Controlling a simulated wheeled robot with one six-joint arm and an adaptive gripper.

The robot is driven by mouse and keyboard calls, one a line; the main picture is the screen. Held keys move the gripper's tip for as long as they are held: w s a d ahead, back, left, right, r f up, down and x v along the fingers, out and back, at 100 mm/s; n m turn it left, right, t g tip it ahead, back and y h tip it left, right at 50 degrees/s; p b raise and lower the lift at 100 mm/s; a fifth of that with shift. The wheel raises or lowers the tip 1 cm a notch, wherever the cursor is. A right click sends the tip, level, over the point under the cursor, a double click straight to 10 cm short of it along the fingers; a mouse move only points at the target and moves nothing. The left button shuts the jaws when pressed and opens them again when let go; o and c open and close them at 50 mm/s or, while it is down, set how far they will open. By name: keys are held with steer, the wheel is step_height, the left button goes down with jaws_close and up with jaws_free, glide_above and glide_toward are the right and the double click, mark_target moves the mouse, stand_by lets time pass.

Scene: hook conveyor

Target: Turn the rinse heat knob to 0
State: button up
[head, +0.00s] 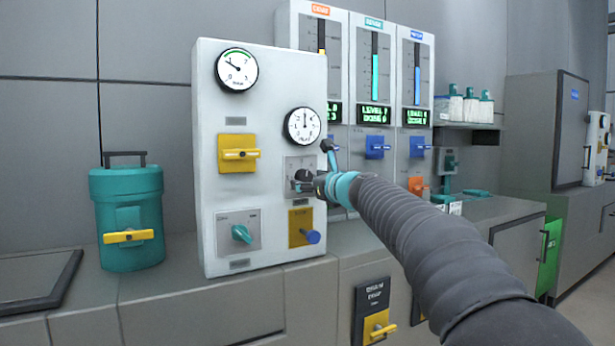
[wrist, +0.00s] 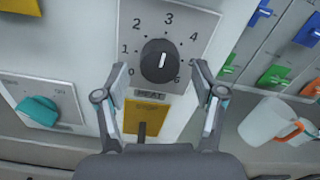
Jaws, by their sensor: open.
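The heat knob (wrist: 158,62) is a round black knob with a white line, on a grey dial plate (wrist: 192,28) numbered from 0 up to 6. A HEAT label (wrist: 150,93) sits below it. The white line runs nearly upright, tilted slightly right, its upper end towards 3. My gripper (wrist: 160,68) is open, with one finger to the left and one to the right of the knob; both look apart from it. In the head view my gripper (head: 322,180) is at the panel front and partly hides the knob (head: 303,175).
The white panel (head: 205,150) also carries gauges (head: 237,70), a yellow handle (head: 238,154), a teal knob (head: 241,233) and a yellow plate (head: 301,227) with a blue lever. A teal canister (head: 127,205) stands left. Indicator columns (head: 372,75) stand behind.

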steer(key=shift+x, duration=0.85)
steer(key=c, duration=1.1)
steer(key=shift+c, duration=0.2)
